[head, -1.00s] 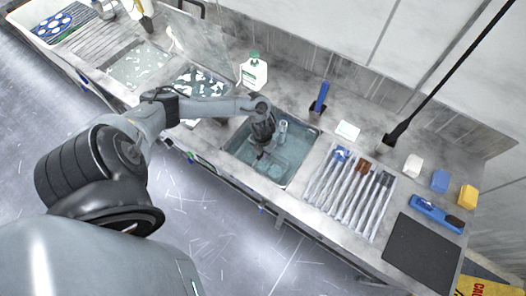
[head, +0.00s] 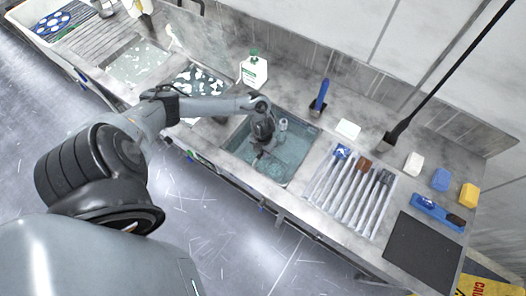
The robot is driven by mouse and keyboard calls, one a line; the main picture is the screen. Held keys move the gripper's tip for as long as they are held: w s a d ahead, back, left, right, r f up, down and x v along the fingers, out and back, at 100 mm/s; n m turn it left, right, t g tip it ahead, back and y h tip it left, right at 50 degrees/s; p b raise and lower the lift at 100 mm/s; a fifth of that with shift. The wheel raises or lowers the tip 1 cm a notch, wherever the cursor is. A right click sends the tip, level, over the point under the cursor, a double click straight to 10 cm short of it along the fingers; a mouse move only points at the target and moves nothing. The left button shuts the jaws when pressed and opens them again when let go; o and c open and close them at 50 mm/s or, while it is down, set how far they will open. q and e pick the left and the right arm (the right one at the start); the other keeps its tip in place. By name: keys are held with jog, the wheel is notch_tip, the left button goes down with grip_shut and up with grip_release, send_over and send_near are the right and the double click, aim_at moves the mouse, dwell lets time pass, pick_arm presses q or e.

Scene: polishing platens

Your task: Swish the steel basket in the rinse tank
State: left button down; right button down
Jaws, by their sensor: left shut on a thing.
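The rinse tank (head: 236,152) is a sink of blue-green water set in the grey counter at mid-picture. My left arm reaches over its left edge, and my left gripper (head: 261,152) points down into the tank. The gripper is shut on what seems to be the steel basket, low in the water. The basket is mostly hidden by the gripper and too small to make out, so its tilt and contents cannot be told. My right gripper is out of view.
A faucet (head: 283,125) stands close to the gripper. A white bottle with a green cap (head: 254,72) stands behind the tank. Two more basins lie left.

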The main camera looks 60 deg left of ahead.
pick_arm(q)
jog(key=shift+r+p, duration=0.85)
jog(key=shift+r, duration=0.25)
jog(key=shift+f+b, duration=1)
jog(key=shift+f, duration=0.1)
notch_tip(320, 180, up, 8)
jog(key=p, duration=0.7)
notch_tip(320, 180, up, 9)
jog(key=p, duration=0.8)
jog(key=shift+r, duration=0.2)
